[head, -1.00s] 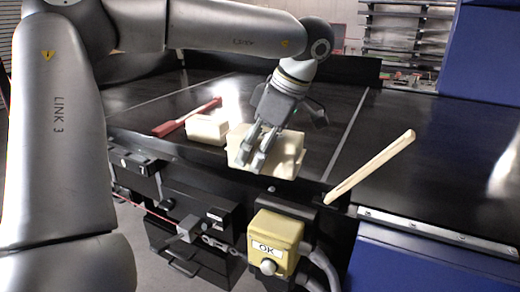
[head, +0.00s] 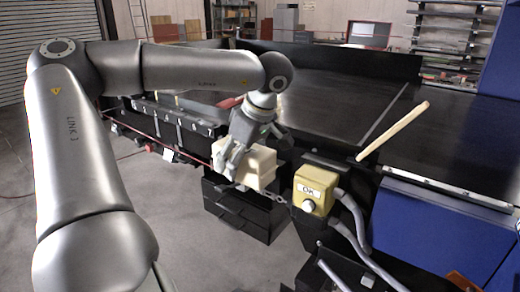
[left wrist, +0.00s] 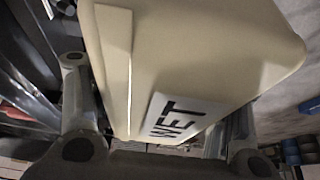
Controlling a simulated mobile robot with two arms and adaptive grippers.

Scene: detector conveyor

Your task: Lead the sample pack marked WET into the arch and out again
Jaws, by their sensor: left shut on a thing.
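The cream sample pack (head: 262,166) is in my left gripper (head: 236,160), in front of the black conveyor's near side and above a black drawer box. In the left wrist view the pack (left wrist: 195,50) fills the middle, with a white label reading WET on it. My left gripper (left wrist: 160,125) is shut on it, one finger on each side. A tall blue housing (head: 502,55) stands at the right edge; whether it is the arch, I cannot tell. My right gripper is out of view.
A pale wooden stick (head: 393,131) slants up at the conveyor's front edge. A yellow box (head: 315,188) marked OK, with a round knob and grey hoses, juts out near the pack. The black belt (head: 330,92) looks clear on the right. A red item shows behind my arm.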

